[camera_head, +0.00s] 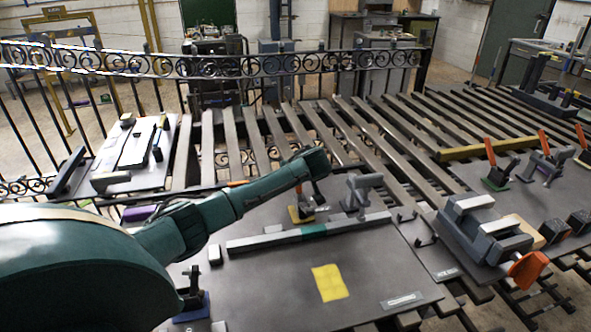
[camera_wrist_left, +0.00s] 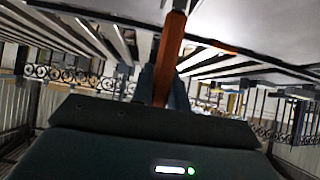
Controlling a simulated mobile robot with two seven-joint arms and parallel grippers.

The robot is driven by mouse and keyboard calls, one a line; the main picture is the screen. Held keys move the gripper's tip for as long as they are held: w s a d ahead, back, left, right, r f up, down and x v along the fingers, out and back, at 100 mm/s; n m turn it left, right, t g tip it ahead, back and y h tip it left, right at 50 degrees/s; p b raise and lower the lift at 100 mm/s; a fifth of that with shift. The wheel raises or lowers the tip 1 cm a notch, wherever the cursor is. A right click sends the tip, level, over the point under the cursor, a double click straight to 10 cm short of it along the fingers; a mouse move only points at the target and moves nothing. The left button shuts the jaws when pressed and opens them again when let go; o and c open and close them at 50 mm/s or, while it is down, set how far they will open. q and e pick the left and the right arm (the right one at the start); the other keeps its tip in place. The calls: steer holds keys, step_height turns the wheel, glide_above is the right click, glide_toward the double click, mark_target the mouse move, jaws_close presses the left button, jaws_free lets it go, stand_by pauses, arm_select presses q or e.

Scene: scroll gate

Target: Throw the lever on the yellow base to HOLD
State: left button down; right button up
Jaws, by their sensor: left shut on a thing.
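The yellow base (camera_head: 301,214) carries a small dark clamp and stands on the grey plate behind a long grey bar. My left gripper (camera_head: 316,187) reaches in from the left above the yellow base, fingers pointing down. In the left wrist view, an orange-red lever handle (camera_wrist_left: 171,45) stands between the gripper's fingers (camera_wrist_left: 163,88), which are shut on it. In the head view my arm hides most of this handle, so its exact tilt cannot be told. No HOLD marking is readable. My right gripper is not in view.
A grey clamp (camera_head: 361,191) stands just right of the yellow base. A blue-based clamp (camera_head: 192,305) is at the front left. A vise (camera_head: 487,232) with an orange handle and a green-based clamp (camera_head: 497,177) stand right. A yellow patch (camera_head: 329,282) lies on the plate's open front area.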

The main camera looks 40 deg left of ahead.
arm_select(q)
steer(key=shift+s+d+r+t+y, duration=0.1)
steer(key=shift+s+d+t+y, duration=0.2)
steer(key=shift+y, duration=0.3)
steer(key=c, duration=1.4)
jaws_free()
steer(key=shift+o, duration=0.2)
steer(key=b+v, duration=0.1)
steer(key=v, duration=1.2)
steer(key=shift+b, duration=0.35)
steer(key=shift+s+r, duration=0.1)
